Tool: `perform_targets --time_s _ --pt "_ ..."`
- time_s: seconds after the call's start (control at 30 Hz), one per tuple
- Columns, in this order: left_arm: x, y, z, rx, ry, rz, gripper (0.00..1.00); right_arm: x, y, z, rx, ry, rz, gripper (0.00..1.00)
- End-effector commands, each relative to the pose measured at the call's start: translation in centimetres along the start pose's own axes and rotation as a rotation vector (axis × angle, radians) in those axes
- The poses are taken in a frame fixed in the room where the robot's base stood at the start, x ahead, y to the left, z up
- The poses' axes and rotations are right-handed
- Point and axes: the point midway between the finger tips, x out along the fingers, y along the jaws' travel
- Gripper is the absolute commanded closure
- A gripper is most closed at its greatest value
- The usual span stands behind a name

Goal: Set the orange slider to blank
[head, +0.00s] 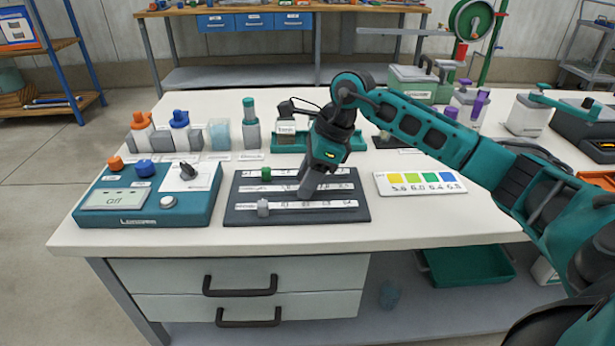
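The dark slider board (335,213) lies on the white bench, with three white scale strips. A green slider knob (265,174) sits toward the left of the far strip, and a grey knob (263,208) toward the left of the near strip. The middle strip (260,188) shows no knob on its uncovered parts. No orange knob shows on the board; my gripper may hide it. My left gripper is out of view.
A teal control box (140,219) with a display, orange and blue knobs stands left of the board. A colour chart card (421,187) lies to the right. Bottles and a green tray (290,141) stand behind. The bench front edge is clear.

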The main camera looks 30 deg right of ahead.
Motion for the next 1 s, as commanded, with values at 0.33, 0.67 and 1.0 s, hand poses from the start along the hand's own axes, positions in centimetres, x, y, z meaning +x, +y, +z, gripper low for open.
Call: perform_targets --time_s 0.33,0.67,1.0 --pt "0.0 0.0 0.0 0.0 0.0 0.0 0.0 0.0 0.0 0.0 0.0 0.0 0.0 0.92" --pt "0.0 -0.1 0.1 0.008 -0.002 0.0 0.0 -0.1 0.0 0.0 0.0 0.0 0.0 1.0" --pt "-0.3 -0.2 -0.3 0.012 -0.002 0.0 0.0 0.8 0.0 2.5 -0.002 -0.006 0.002 1.0"
